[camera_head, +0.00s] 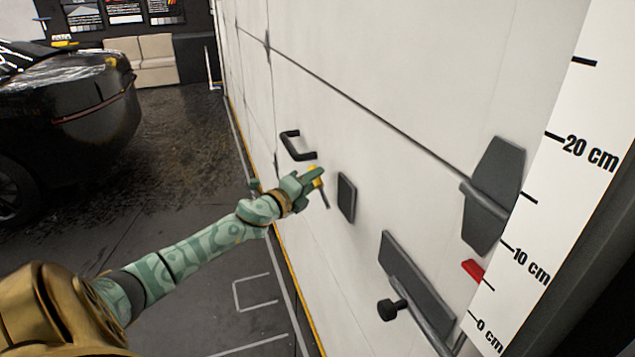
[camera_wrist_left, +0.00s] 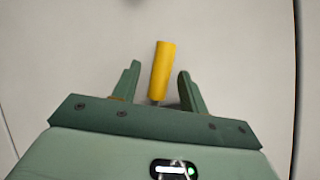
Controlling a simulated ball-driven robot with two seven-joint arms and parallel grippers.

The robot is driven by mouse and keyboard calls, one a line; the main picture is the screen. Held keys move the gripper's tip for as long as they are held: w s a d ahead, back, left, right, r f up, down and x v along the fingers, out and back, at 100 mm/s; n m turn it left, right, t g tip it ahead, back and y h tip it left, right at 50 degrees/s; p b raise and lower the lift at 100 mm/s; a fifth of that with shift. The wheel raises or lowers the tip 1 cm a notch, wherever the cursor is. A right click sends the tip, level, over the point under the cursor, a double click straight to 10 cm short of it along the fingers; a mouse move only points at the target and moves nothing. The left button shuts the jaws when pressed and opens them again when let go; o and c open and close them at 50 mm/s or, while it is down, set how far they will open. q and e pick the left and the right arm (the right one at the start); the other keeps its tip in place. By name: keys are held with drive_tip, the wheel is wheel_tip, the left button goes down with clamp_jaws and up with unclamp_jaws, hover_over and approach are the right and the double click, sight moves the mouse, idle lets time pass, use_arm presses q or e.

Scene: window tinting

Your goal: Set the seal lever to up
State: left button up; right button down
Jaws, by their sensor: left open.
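The seal lever appears to be the one with the yellow grip (camera_head: 316,174) on the white wall panel. A thin dark rod runs from the grip down and slightly right. My left gripper (camera_head: 312,179) is at the grip and partly hides it. In the left wrist view the yellow grip (camera_wrist_left: 162,72) stands between the two open fingers (camera_wrist_left: 158,88), with a visible gap to each finger. It leans slightly there, and its lower end is partly hidden by the gripper body. My right gripper is not in view.
A black pull handle (camera_head: 297,146) is above left of the lever, and a dark plate (camera_head: 346,197) is close on its right. Further right are a grey latch (camera_head: 493,195), a red tab (camera_head: 473,271), a dark bar with a knob (camera_head: 391,309) and a centimetre scale (camera_head: 560,180). A black car (camera_head: 80,115) stands left.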

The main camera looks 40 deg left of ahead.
use_arm(q)
drive_tip(key=shift+w, duration=0.95)
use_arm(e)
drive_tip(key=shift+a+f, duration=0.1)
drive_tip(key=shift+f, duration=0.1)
use_arm(q)
drive_tip(key=shift+c, duration=0.3)
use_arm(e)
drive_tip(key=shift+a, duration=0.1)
use_arm(q)
clamp_jaws()
drive_tip(key=shift+r, duration=0.1)
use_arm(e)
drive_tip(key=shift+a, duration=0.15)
